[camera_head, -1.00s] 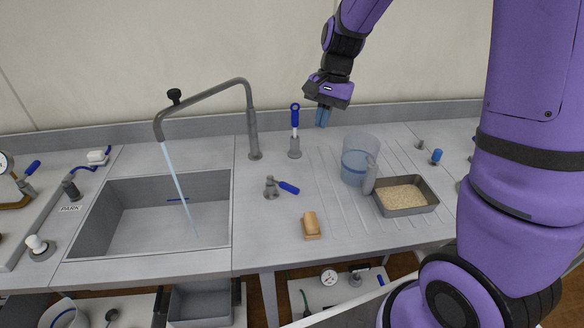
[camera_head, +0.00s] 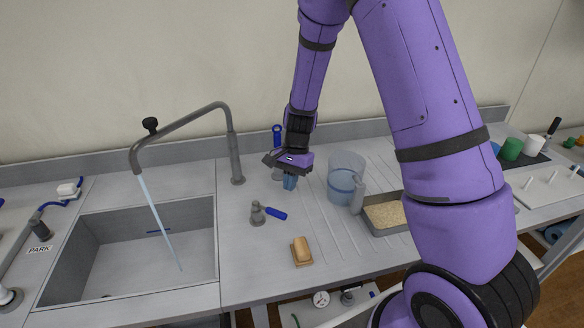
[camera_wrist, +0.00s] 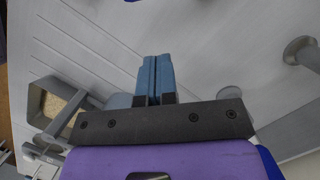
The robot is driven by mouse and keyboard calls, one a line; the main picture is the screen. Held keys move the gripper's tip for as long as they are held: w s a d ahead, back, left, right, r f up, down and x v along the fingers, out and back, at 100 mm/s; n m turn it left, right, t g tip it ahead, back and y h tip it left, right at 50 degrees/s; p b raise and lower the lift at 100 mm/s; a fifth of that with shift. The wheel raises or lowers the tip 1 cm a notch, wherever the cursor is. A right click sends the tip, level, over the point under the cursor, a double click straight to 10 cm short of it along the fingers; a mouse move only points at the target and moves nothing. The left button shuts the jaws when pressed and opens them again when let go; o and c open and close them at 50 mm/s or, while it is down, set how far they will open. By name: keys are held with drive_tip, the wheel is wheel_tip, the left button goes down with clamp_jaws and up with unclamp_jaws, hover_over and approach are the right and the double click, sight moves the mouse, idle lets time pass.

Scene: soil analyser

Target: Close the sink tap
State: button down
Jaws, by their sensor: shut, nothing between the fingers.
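The grey sink tap (camera_head: 234,145) arches over the sink (camera_head: 62,270), and a stream of water (camera_head: 160,222) runs from its spout into the basin. A black knob (camera_head: 150,125) sits on top of the spout. Right of the tap, a short grey valve (camera_head: 257,213) stands on the counter with its blue lever (camera_head: 276,213) pointing right. Another blue handle (camera_head: 277,133) stands upright behind my gripper, its base partly hidden. My gripper (camera_head: 290,186) is shut and empty, pointing down behind and slightly right of the blue lever. Its blue fingers are together in the wrist view (camera_wrist: 157,60).
A clear jug (camera_head: 343,168) and a metal tray of grains (camera_head: 369,221) stand right of my gripper; the tray also shows in the wrist view (camera_wrist: 37,100). A tan block (camera_head: 301,251) lies near the front edge. Counter between valve and block is clear.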

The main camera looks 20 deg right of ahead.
sight(270, 212)
drive_tip(key=shift+s+a+f, duration=0.45)
drive_tip(key=shift+a+f, duration=0.15)
drive_tip(key=shift+s+a+f, duration=0.4)
drive_tip(key=shift+a+f, duration=0.15)
drive_tip(key=shift+f, duration=0.05)
drive_tip(key=shift+s+a+f, duration=0.15)
drive_tip(key=shift+s+a, duration=0.35)
drive_tip(key=shift+a, duration=0.15)
